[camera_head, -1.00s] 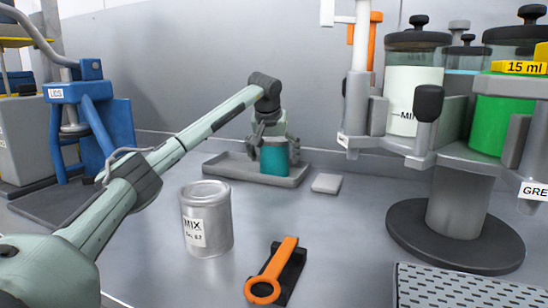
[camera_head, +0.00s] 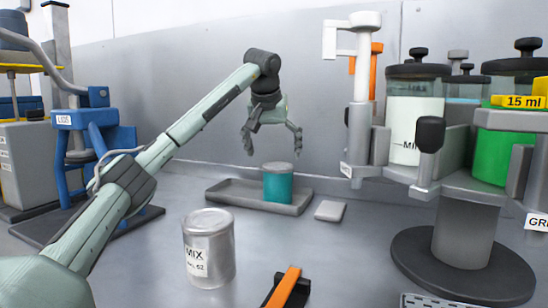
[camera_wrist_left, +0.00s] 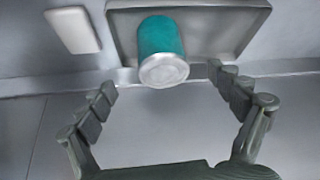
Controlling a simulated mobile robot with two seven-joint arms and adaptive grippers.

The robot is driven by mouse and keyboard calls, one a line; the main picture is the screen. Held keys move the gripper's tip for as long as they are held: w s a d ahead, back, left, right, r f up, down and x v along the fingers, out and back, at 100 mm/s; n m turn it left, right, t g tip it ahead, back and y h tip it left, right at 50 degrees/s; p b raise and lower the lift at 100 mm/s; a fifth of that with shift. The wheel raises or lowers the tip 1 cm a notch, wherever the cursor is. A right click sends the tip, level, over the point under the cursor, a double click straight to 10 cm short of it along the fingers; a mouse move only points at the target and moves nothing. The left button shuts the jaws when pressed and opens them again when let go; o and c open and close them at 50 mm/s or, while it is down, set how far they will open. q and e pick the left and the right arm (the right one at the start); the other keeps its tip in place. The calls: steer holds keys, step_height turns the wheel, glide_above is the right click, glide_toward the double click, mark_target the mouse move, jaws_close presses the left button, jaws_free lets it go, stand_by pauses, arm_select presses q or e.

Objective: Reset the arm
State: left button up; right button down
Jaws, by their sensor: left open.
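My left gripper (camera_head: 272,141) is open and empty, above the grey tray at the back of the bench. Its two spread fingers also show in the left wrist view (camera_wrist_left: 168,100). A teal can (camera_head: 277,187) with a silver lid stands upright in the tray (camera_head: 225,193), below the fingers and apart from them. In the left wrist view the teal can (camera_wrist_left: 160,42) lies beyond the fingertips, near the tray's edge (camera_wrist_left: 235,30). My right gripper is in neither view.
A silver MIX can (camera_head: 208,250) stands in front of the tray. A black and orange tool (camera_head: 288,288) lies at the front. A blue lid press (camera_head: 95,140) stands left. A dispenser carousel (camera_head: 465,230) stands right. A small pale block (camera_head: 330,210) lies beside the tray.

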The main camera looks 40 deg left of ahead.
mark_target(277, 167)
arm_select(q)
steer(key=shift+f, duration=0.1)
steer(key=x, duration=1.2)
steer(key=shift+f, duration=0.3)
steer(key=shift+r, duration=2)
